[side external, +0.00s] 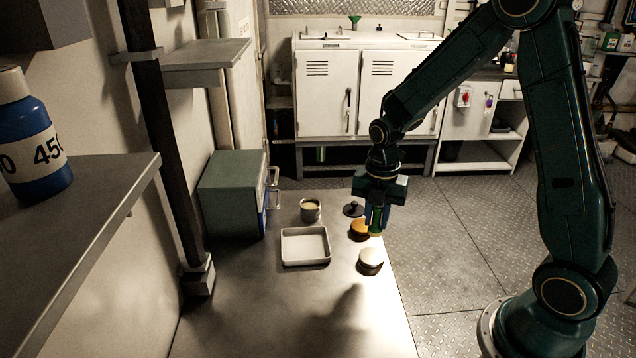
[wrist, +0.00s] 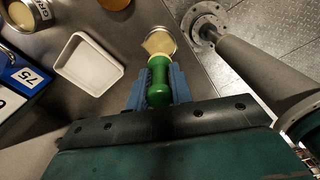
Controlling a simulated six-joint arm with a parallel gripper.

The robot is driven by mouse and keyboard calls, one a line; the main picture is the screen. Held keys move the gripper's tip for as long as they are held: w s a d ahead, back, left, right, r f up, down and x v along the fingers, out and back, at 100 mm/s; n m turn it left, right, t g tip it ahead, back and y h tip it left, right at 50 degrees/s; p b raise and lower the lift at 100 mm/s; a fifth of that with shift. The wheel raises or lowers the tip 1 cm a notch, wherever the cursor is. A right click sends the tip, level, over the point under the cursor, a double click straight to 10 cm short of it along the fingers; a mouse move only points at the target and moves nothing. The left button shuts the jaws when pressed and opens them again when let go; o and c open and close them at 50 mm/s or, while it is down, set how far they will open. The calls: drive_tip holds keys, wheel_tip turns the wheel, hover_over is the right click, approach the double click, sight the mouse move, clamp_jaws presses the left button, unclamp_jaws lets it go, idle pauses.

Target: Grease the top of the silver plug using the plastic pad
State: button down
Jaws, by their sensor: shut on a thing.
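My gripper (side external: 377,222) is shut on the green handle (wrist: 158,82) of the plastic pad. The pad's pale yellow end (wrist: 158,43) points away from the jaws. In the side view the silver plug (side external: 370,263) stands upright near the table's right edge, nearer the camera than my gripper. The pad shows just beyond it, beside the brass plug (side external: 359,231). In the wrist view a pale round rim shows behind the pad's end, mostly hidden by it. I cannot tell whether they touch.
A cup of yellowish grease (side external: 310,210) stands behind a white tray (side external: 304,263). A dark plug with a knob (side external: 353,209) lies beyond the brass one. A grey-green cabinet (side external: 225,205) stands at left. The table's front is clear.

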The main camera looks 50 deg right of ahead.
idle(0.4)
drive_tip(key=shift+f, duration=3.05)
drive_tip(key=shift+f, duration=0.45)
drive_tip(key=shift+s+d, duration=0.15)
drive_tip(key=shift+d, duration=0.05)
drive_tip(key=shift+w+a, duration=0.3)
drive_tip(key=shift+a, duration=0.1)
idle(0.5)
drive_tip(key=shift+s+d, duration=0.35)
drive_tip(key=shift+d, duration=0.05)
idle(0.5)
drive_tip(key=shift+w+a, duration=0.35)
drive_tip(key=shift+a, duration=0.05)
idle(0.4)
drive_tip(key=shift+s+d, duration=0.35)
drive_tip(key=shift+d, duration=0.05)
idle(0.5)
drive_tip(key=shift+w+a, duration=0.25)
